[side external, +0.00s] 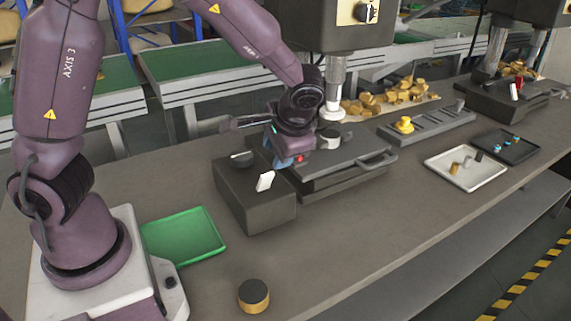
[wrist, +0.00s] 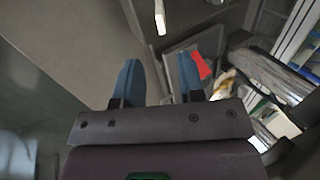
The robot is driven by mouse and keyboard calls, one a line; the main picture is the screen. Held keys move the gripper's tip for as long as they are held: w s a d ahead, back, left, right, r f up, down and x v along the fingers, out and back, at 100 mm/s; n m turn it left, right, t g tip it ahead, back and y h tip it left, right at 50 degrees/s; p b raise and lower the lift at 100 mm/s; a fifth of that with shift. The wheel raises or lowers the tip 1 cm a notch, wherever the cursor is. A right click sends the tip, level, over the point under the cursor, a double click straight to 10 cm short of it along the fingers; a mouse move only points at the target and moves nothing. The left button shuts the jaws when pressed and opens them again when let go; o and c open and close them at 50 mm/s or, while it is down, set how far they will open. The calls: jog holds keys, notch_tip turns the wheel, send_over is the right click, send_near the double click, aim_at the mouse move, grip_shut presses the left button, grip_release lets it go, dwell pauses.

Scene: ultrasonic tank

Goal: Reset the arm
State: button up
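My arm bends over the bench from the left, and my gripper (side external: 286,150) is low over the dark ultrasonic tank (side external: 345,178), close to its control box (side external: 253,205). In the wrist view the two blue fingers of my gripper (wrist: 160,78) stand apart with nothing between them. A red part (side external: 299,158) shows just beside the fingers; in the wrist view a red piece (wrist: 201,66) appears next to the right finger, and I cannot tell if they touch. A white switch (side external: 265,181) is on the control box front. The tank's lid looks closed.
A green tray (side external: 185,236) and a round black-and-gold piece (side external: 254,296) lie on the bench near my base. A white tray (side external: 466,170), a black tray (side external: 507,147) and a slotted rack (side external: 428,124) stand right. The bench's front is mostly clear.

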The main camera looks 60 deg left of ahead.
jog(key=s+d+r+t+h, duration=0.1)
jog(key=s+r+t+h, duration=0.1)
jog(key=s+r, duration=0.5)
jog(key=s+d+r+t+h, duration=0.2)
jog(key=s+r+t+h, duration=0.1)
jog(key=s+r, duration=0.4)
jog(key=shift+s+d+t+h, duration=0.3)
jog(key=shift+s+h, duration=0.1)
jog(key=shift+s, duration=0.3)
